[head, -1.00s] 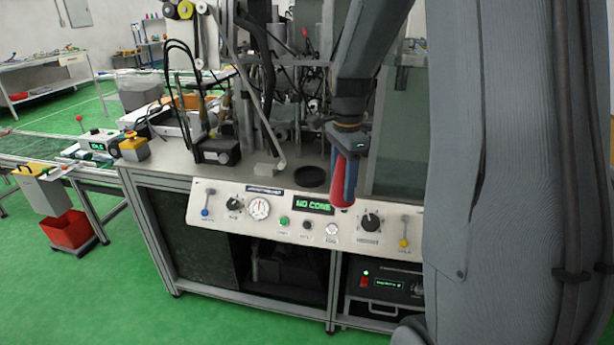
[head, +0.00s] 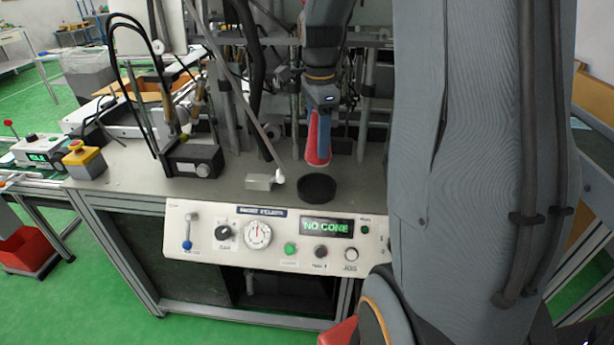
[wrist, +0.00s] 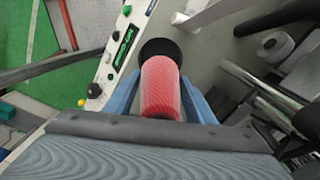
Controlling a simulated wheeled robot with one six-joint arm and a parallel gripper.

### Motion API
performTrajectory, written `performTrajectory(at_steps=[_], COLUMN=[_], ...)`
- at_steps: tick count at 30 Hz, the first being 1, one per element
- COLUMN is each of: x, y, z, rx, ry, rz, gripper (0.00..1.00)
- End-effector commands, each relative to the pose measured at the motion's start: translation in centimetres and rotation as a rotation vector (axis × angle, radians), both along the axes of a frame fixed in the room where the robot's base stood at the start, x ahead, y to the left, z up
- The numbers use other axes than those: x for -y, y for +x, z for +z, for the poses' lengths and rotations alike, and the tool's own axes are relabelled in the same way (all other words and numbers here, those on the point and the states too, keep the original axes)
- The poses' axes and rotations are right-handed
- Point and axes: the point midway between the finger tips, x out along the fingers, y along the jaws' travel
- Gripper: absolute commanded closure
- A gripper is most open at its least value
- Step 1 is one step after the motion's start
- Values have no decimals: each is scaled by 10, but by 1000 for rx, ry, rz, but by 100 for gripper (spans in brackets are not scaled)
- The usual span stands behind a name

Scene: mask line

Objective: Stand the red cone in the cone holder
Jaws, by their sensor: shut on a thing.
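The red cone (head: 319,150) is in my gripper (head: 318,135), above the machine table in the head view. In the wrist view the red cone (wrist: 160,88) lies between the two blue fingers of my gripper (wrist: 160,100). The black round cone holder (head: 316,189) stands on the table just below the cone in the head view. In the wrist view the holder (wrist: 160,47) shows just beyond the cone's far end, partly hidden by it. The cone appears apart from the holder in the head view.
A control panel (head: 275,238) with a display reading "NO CONE" runs along the table's front edge. A black box with upright rods (head: 192,161) stands farther left. Machine posts stand behind.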

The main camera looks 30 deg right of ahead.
Motion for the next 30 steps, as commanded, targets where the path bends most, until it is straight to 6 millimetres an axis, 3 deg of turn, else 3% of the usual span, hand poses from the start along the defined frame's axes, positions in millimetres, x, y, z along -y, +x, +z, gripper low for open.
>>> performTrajectory(at_steps=[9,21,30], x=[-1,0,0], y=[-1,-1,-1], z=[-48,-93,-98], rx=[-4,-3,-1], ry=[1,1,0], rz=[2,0,0], gripper=[80,80,80])
